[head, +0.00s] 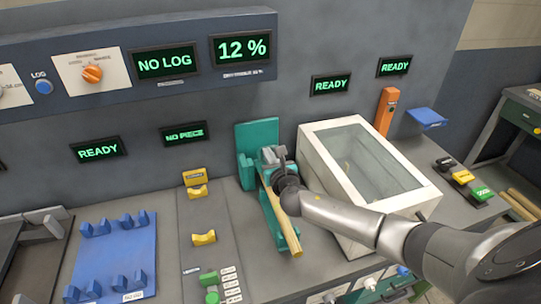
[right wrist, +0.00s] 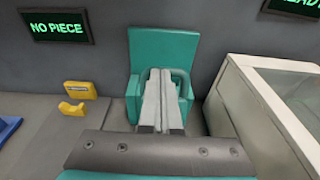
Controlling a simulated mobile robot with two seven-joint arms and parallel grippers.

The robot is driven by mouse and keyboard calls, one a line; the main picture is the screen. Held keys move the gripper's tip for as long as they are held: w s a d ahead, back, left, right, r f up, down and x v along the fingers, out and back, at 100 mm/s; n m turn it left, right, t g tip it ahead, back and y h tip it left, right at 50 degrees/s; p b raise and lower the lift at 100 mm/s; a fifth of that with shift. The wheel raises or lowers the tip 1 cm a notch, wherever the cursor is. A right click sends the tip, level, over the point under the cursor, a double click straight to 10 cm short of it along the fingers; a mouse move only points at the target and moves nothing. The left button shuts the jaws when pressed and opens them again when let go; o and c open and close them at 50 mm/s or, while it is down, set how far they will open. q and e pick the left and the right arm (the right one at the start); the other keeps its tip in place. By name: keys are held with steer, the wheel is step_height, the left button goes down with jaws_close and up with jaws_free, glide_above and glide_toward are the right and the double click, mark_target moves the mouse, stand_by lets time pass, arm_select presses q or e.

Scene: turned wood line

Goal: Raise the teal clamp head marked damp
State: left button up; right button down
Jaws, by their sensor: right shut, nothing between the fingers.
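The teal clamp device (head: 257,140) stands against the back panel, with a teal bed (head: 284,228) reaching toward the front. A light wooden bar (head: 289,205) lies along that bed, partly hidden by my arm. My right gripper (head: 270,156) is at the clamp, its fingers closed together. In the right wrist view, the shut fingers (right wrist: 160,88) point at the teal clamp (right wrist: 163,48), with a teal loop just right of them. Whether they touch it, I cannot tell. The damp mark is not legible. My left gripper is not in view.
A white box with a glass lid (head: 365,160) stands close right of the clamp. Yellow cradles (head: 204,238) and a blue rack (head: 117,255) are to the left. Displays above read "NO LOG" (head: 164,62) and "12 %" (head: 241,48). An orange post (head: 386,110) stands behind the box.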

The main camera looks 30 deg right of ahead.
steer(key=w+r, duration=0.1)
steer(key=w, duration=0.1)
steer(key=w+d+r, duration=0.1)
steer(key=w, duration=0.1)
steer(key=w+r, duration=0.1)
steer(key=w, duration=0.1)
steer(key=shift+d+r+p, duration=0.15)
steer(key=shift+d+p, duration=0.05)
steer(key=shift+p, duration=0.2)
steer(key=shift+w+d, duration=0.1)
steer(key=shift+w, duration=0.3)
steer(key=shift+s, duration=0.15)
stand_by(0.5)
